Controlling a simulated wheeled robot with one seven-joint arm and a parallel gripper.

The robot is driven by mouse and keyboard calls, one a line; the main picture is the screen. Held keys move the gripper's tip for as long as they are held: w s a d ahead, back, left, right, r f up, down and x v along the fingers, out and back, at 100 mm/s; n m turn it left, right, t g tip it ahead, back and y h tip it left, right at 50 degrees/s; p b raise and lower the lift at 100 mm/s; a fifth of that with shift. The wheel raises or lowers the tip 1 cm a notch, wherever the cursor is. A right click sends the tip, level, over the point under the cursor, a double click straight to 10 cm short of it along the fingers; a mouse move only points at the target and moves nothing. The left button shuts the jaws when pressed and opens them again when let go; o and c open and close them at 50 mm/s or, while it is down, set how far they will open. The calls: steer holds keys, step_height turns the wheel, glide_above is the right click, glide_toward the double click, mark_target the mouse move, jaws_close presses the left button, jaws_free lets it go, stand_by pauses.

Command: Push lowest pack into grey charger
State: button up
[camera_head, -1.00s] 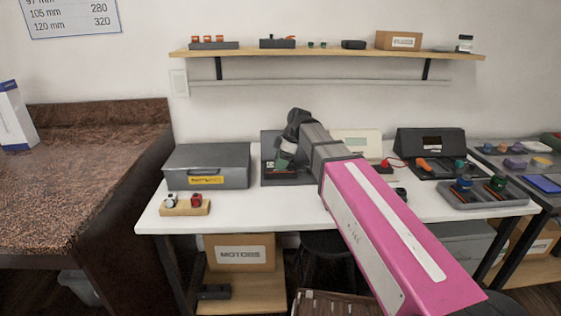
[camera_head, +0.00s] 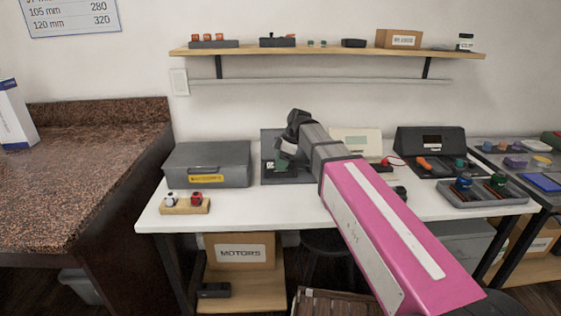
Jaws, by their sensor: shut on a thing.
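My gripper (camera_head: 282,163) is over the white bench, in front of a dark grey unit (camera_head: 268,144) with an upright back, which may be the grey charger. My wrist and arm hide the right side of the unit. I cannot pick out the lowest pack with certainty.
A grey case (camera_head: 207,160) stands close on the left, with a wooden holder (camera_head: 185,206) in front. A cream device (camera_head: 358,139) and a dark device with a display (camera_head: 432,140) stand right of my arm. A grey tray (camera_head: 487,191) lies at the right. A shelf (camera_head: 330,52) runs above.

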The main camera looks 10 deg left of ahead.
steer(key=o, duration=1)
steer(key=shift+o, duration=0.5)
steer(key=shift+r, duration=1.55)
steer(key=shift+r, duration=2.95)
steer(key=shift+s, duration=0.1)
